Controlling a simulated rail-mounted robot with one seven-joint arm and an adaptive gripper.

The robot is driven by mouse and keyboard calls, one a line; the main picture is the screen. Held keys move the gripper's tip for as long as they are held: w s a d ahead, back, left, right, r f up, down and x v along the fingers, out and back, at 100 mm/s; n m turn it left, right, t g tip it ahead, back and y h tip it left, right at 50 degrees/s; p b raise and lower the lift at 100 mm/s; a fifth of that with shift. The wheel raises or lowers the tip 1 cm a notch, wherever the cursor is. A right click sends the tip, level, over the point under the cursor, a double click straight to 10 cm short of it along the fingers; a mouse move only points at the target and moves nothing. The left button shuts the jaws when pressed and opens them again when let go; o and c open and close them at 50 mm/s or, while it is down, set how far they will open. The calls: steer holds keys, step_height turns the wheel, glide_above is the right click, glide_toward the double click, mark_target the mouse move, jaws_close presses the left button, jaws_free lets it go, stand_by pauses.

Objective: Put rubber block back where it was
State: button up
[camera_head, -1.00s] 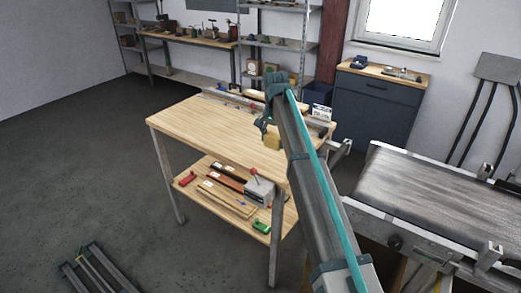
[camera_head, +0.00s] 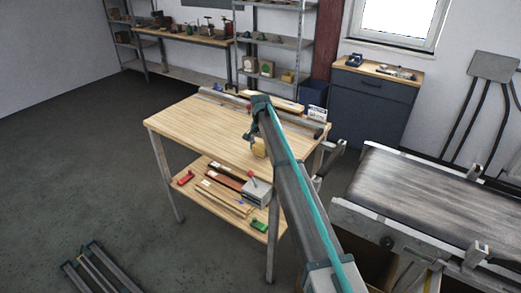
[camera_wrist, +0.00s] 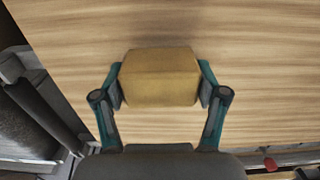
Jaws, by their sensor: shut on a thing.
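The rubber block is a tan-yellow block (camera_wrist: 160,78) between the two fingers of my gripper (camera_wrist: 160,92) in the wrist view. My gripper is shut on it, with one finger against each side. In the head view the block (camera_head: 259,149) shows small beside my gripper (camera_head: 252,140), over the front part of the wooden tabletop (camera_head: 205,125). In the wrist view the wood grain of the tabletop lies behind the block. I cannot tell whether the block touches the top or hangs just above it.
The table's lower shelf (camera_head: 184,193) holds a grey device with a red knob (camera_head: 256,192), wood strips and a green item (camera_head: 259,226). A conveyor (camera_head: 430,195) stands to the right. A rail and small items line the tabletop's back edge. The left tabletop is clear.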

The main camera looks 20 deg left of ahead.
mark_target(260, 146)
steer(key=shift+f, duration=0.55)
steer(key=shift+f, duration=0.1)
steer(key=o, duration=1.2)
step_height(260, 146, up, 12)
steer(key=b, duration=0.3)
steer(key=shift+s, duration=0.1)
